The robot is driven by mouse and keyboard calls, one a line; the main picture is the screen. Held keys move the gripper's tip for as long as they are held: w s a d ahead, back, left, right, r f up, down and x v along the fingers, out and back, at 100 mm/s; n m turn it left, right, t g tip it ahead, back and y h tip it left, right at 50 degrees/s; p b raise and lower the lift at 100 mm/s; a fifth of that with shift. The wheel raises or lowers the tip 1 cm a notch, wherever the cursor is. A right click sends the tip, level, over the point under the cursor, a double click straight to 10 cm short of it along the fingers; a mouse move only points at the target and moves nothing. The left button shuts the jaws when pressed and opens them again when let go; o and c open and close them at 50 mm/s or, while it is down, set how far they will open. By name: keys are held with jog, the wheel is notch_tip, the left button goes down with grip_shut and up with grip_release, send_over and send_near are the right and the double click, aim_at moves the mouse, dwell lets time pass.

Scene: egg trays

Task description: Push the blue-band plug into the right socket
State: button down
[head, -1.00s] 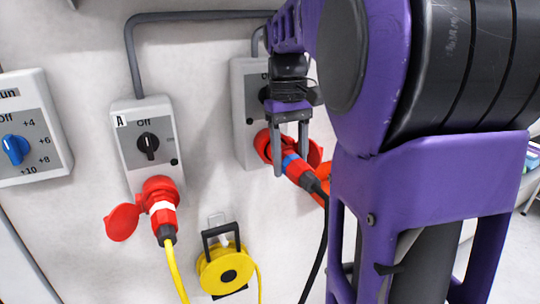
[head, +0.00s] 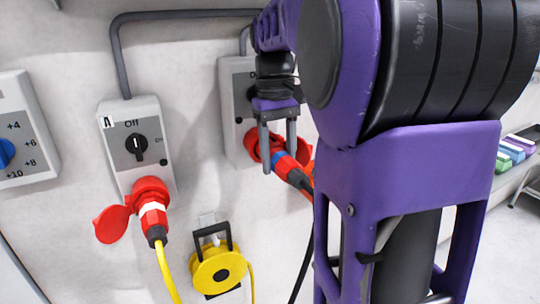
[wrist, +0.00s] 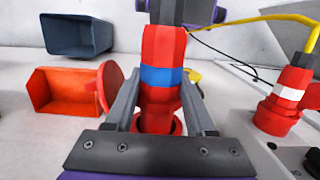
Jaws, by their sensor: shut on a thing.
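The blue-band plug (head: 279,158) is red with a blue ring and a dark cable end. It also shows in the wrist view (wrist: 162,76). My gripper (head: 279,160) is shut on it, one finger on each side. The right socket (head: 250,143) is red, on a grey switch box, with its red flap (wrist: 109,87) swung open. In the wrist view the plug's front end is at the socket's round mouth (wrist: 172,126), in line with it. How deep it sits is hidden by the fingers and my gripper's body.
The left socket (head: 150,187) holds a white-band plug (head: 154,214) with a yellow cable. A yellow cable reel (head: 217,270) hangs below, between the sockets. The wrist view shows an orange bin (wrist: 62,92) and a blue-grey bin (wrist: 78,35) beside the socket.

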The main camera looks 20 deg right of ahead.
jog(key=shift+w, duration=1.05)
dwell(0.9)
